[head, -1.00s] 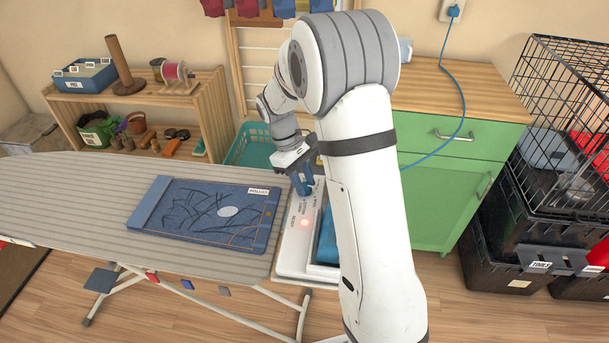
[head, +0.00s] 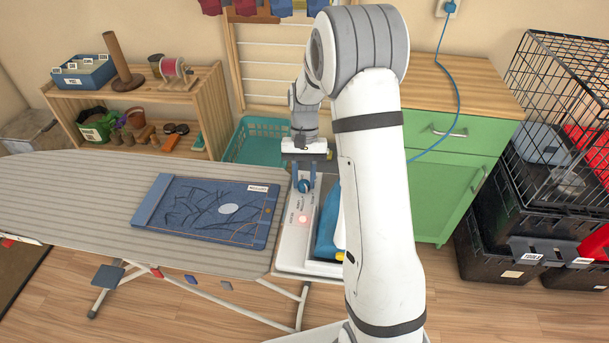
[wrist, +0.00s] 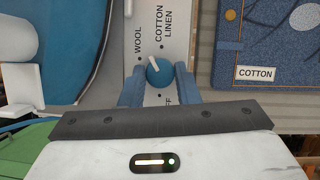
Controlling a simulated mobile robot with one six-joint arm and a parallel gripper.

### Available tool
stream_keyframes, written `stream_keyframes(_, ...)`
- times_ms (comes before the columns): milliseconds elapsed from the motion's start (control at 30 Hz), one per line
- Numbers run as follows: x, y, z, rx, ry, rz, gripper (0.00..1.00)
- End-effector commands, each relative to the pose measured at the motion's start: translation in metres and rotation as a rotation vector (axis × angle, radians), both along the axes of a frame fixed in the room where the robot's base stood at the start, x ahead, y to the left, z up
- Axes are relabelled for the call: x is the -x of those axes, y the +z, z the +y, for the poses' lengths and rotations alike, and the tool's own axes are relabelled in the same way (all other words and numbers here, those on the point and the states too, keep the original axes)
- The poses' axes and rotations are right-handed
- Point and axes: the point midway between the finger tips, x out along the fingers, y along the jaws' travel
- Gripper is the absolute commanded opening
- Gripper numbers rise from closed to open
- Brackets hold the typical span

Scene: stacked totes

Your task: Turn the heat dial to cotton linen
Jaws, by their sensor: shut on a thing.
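The heat dial (wrist: 159,73) is a round blue knob with a white pointer on a pale panel (head: 290,250) at the ironing board's right end. In the wrist view the pointer aims up and slightly left, between the WOOL and COTTON LINEN labels, closer to the COTTON LINEN side. My gripper (wrist: 159,80) has its two blue fingers on either side of the dial and is shut on it. In the head view my gripper (head: 304,183) points down at the dial. The label below the dial is partly hidden; only "FF" shows.
A red light (head: 303,219) glows on the panel. A blue iron (head: 328,228) rests right of it, partly behind my arm. Dark blue fabric (head: 190,215) with a COTTON tag lies on the ironing board (head: 60,195). A teal basket (head: 255,145) and green cabinet (head: 440,190) stand behind.

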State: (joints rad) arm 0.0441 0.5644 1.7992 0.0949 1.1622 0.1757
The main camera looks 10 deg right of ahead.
Motion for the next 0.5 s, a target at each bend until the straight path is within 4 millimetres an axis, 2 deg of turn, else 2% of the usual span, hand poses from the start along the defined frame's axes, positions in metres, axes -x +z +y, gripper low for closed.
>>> stream_keyframes(200,0.0041,-0.002,0.0006,-0.003,-0.198,0.012,0.06)
stream_keyframes(500,0.0046,-0.0022,0.0002,-0.003,-0.405,0.012,0.06)
